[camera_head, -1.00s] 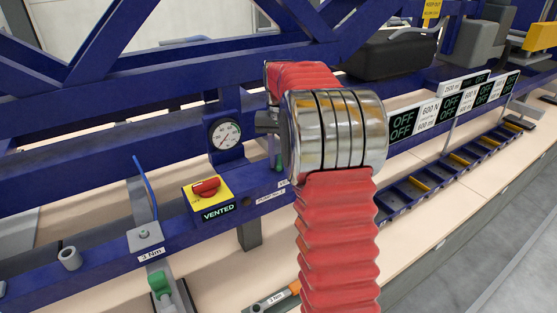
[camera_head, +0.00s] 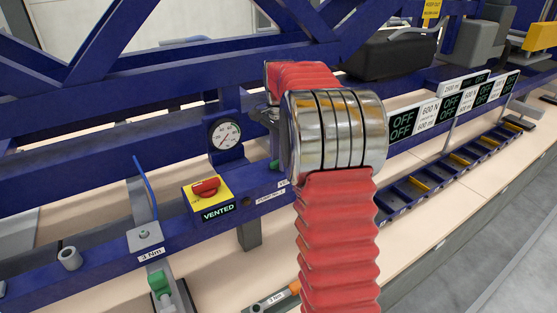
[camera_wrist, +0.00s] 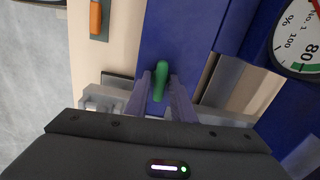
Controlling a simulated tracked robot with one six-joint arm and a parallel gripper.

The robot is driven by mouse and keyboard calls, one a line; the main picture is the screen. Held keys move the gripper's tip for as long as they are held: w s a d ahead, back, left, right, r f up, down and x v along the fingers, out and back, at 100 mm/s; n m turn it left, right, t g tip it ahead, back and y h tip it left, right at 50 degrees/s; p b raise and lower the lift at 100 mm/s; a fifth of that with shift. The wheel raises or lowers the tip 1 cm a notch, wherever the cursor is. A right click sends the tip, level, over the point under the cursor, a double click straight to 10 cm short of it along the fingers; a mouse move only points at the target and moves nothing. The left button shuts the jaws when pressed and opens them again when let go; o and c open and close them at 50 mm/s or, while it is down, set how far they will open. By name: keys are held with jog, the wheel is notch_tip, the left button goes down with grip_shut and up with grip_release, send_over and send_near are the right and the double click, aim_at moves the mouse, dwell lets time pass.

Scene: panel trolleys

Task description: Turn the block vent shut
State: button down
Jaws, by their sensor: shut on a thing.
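A green handle (camera_wrist: 160,82), which looks like that of the block vent, stands against the blue rail in the wrist view. My gripper (camera_wrist: 161,92) is shut on it, with one grey finger on each side. In the head view a small part of the green handle (camera_head: 275,165) shows beside my arm. My wrist and the red sleeve of my arm hide most of the gripper there. A round gauge (camera_head: 224,134) stands on the rail to the left; it also shows in the wrist view (camera_wrist: 298,48).
A red knob on a yellow plate (camera_head: 206,190) sits left of my arm. A blue upright wire (camera_head: 147,190) and a 3 Nm tool (camera_head: 158,275) stand farther left. Blue truss beams (camera_head: 150,80) cross above. Signs reading OFF (camera_head: 403,127) are at right.

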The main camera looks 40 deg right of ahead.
jog(key=c, duration=1.8)
grip_release()
jog(key=shift+r, duration=3.5)
